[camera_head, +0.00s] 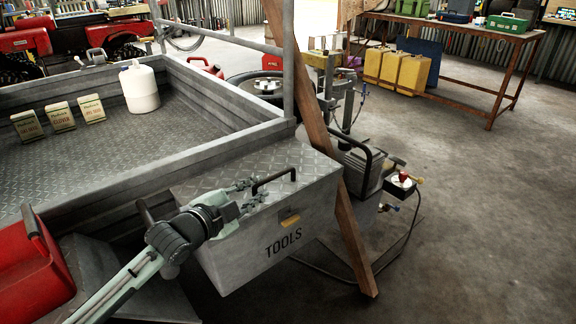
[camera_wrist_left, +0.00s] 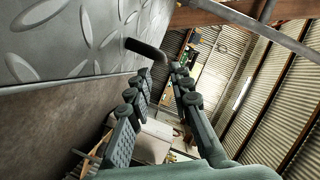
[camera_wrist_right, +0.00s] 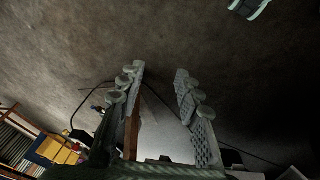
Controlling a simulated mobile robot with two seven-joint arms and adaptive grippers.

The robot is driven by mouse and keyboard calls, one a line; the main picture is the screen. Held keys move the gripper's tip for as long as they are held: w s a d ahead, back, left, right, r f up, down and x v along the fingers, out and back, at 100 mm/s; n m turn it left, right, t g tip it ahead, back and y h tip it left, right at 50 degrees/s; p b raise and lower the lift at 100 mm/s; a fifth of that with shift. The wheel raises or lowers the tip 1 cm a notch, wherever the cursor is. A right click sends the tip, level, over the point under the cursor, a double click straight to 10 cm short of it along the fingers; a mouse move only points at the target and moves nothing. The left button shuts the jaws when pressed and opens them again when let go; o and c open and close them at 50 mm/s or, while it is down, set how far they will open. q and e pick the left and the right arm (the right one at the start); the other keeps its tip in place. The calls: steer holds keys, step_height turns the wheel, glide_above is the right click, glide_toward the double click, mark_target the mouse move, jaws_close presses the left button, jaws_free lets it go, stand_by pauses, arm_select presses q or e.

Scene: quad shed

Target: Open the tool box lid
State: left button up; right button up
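The grey metal tool box (camera_head: 282,240) is marked TOOLS and stands at the end of the trailer tray. Its diamond-plate lid (camera_head: 222,178) looks shut, with a black bar handle (camera_head: 274,180) on top and a yellow latch (camera_head: 290,220) on the front. My left gripper (camera_head: 252,190) is open just above the lid, with its fingers pointing at the handle's near end. In the left wrist view the handle (camera_wrist_left: 147,48) shows just beyond the fingertips, not clearly between them. My right gripper (camera_wrist_right: 159,74) is open and empty, over bare floor; it is outside the head view.
A brown wooden post (camera_head: 333,180) leans close by the box's right side. A grey machine (camera_head: 362,165) with a hose stands beyond it. The trailer tray (camera_head: 190,155) holds a white jug (camera_head: 139,88) and several small cartons. A red container (camera_head: 30,265) is at lower left. Floor at right is clear.

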mark_target(271, 179)
arm_select(q)
steer(key=shift+x, duration=0.85)
steer(key=x, duration=0.6)
steer(key=shift+w+d, duration=0.25)
steer(key=shift+w, duration=0.1)
steer(key=shift+c, duration=0.3)
jaws_close()
